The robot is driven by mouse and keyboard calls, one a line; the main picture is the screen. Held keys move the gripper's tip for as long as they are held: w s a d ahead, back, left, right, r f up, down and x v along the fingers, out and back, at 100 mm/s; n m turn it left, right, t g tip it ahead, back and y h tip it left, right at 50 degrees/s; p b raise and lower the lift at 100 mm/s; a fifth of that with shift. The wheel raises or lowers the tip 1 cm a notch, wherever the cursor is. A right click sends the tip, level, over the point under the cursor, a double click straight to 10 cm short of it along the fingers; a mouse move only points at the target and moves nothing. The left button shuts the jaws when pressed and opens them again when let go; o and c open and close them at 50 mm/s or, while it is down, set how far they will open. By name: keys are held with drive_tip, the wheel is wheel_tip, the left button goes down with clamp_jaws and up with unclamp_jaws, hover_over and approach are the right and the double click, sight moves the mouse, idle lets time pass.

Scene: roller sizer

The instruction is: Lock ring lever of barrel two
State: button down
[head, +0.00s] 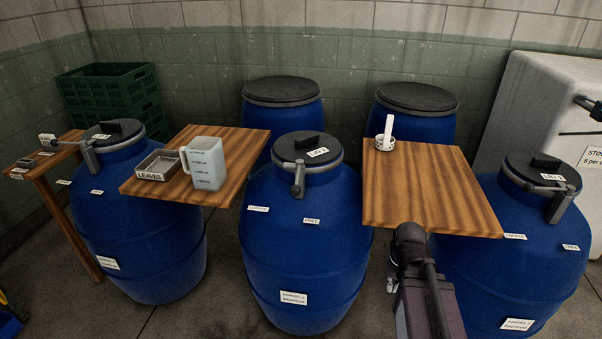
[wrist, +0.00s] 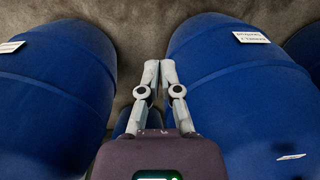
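Barrel two is the blue middle barrel (head: 305,245), with a black lid marked LID 2 (head: 307,148) on top. Its grey ring lever (head: 298,180) hangs at the front of the lid ring, closer to the right small label (head: 311,221) than the left one (head: 258,208); their print is too small to read surely. My gripper (wrist: 160,63) points down over the floor between two blue barrels in the wrist view. Its fingertips are together with nothing between them. In the head view my arm is right of barrel two, and the gripper is mostly hidden. The lever is not in the wrist view.
A wooden board (head: 430,190) with a white cup-like holder (head: 385,141) lies right of barrel two. Another board (head: 228,137) with a jug (head: 205,165) and a LEAVES tray (head: 158,165) lies left. Barrels stand left (head: 140,230), right (head: 520,285) and behind.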

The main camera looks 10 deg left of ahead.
drive_tip(key=w+a+r+y+p, duration=0.4)
drive_tip(key=w+r+p, duration=0.1)
drive_tip(key=r, duration=0.4)
drive_tip(key=w+a+r+y+p, duration=0.4)
drive_tip(key=w+a+r+p, duration=0.1)
drive_tip(key=r, duration=0.4)
drive_tip(key=w+a+r+y+p, duration=0.4)
drive_tip(key=w+r+p, duration=0.3)
drive_tip(key=w+r, duration=0.2)
drive_tip(key=shift+a+n+g, duration=0.3)
drive_tip(key=shift+a, duration=0.05)
drive_tip(key=shift+a, duration=0.1)
drive_tip(key=b+x, duration=0.6)
drive_tip(key=x, duration=0.7)
drive_tip(key=shift+a+b, duration=0.3)
drive_tip(key=shift+a, duration=0.1)
drive_tip(key=shift+f, duration=0.1)
drive_tip(key=shift+d, duration=0.2)
